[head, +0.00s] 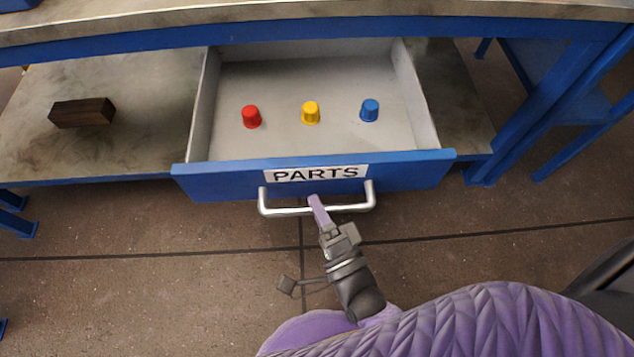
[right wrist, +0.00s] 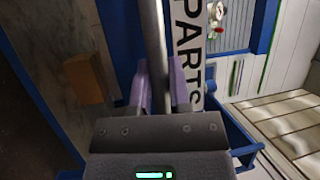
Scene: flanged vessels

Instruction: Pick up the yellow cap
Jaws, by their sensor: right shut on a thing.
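The yellow cap (head: 311,113) stands in the open drawer (head: 240,142), between the red cap (head: 251,117) on its left and the blue cap (head: 370,110) on its right. The drawer front is blue with a PARTS label. My right gripper (head: 317,210) is at the silver handle (head: 275,211) below the label, in front of the drawer and apart from the yellow cap. In the right wrist view its purple fingers (right wrist: 161,88) are shut on the handle bar (right wrist: 152,40). My left gripper is not in view.
A dark wooden block (head: 82,113) lies on the shelf (head: 140,80) left of the drawer. The worktop (head: 300,14) overhangs the back of the drawer. Blue bench legs (head: 550,140) stand at the right. Around the caps the drawer floor is clear.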

